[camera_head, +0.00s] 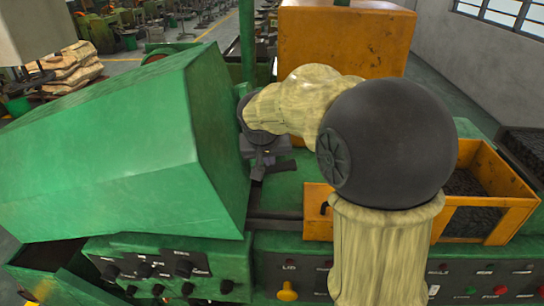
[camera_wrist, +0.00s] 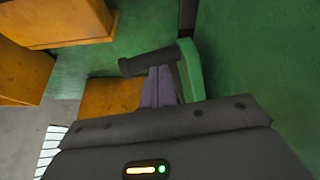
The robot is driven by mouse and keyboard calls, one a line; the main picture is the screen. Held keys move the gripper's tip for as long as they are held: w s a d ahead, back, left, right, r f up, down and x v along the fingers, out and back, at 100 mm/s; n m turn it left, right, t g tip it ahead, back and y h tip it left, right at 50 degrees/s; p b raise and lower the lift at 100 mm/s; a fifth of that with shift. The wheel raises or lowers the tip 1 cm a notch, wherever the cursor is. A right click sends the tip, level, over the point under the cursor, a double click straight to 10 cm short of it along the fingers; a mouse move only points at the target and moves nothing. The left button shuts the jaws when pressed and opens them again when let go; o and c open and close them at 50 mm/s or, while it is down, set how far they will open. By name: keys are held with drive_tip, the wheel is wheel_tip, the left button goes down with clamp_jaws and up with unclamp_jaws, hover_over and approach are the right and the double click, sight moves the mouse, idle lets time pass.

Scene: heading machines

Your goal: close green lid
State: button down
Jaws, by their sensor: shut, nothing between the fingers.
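The green lid (camera_head: 120,150) is a large boxy hood at the left of the head view, and it sits tilted over the green machine. Its right face is close to my gripper (camera_head: 258,170), and I cannot tell if they touch. In the wrist view, my gripper's fingers (camera_wrist: 163,84) are together and empty. They are beside a dark bar (camera_wrist: 148,61) joined to a green bracket (camera_wrist: 190,72). A broad green surface fills the right of the wrist view. My arm hides part of the machine behind it.
A control panel (camera_head: 155,268) with knobs runs along the machine's front. An orange bin (camera_head: 510,190) with dark contents stands at the right. A large orange box (camera_head: 345,40) stands behind my arm. A brown sack-like pile (camera_head: 70,68) is at the far left.

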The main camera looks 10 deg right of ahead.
sight(275, 168)
drive_tip(key=shift+d+x, duration=0.25)
drive_tip(key=shift+x, duration=0.9)
drive_tip(key=shift+w+d+f+b, duration=0.2)
drive_tip(key=shift+f+b, duration=0.25)
drive_tip(key=shift+b, duration=0.4)
drive_tip(key=shift+w+d+f+t+b, duration=0.25)
drive_tip(key=shift+f+t+b, duration=0.15)
drive_tip(key=shift+b, duration=0.5)
drive_tip(key=shift+s+a+b, duration=0.15)
drive_tip(key=shift+a+b, duration=0.1)
drive_tip(key=shift+b, duration=0.2)
drive_tip(key=shift+s+d+r, duration=0.1)
drive_tip(key=shift+d, duration=0.1)
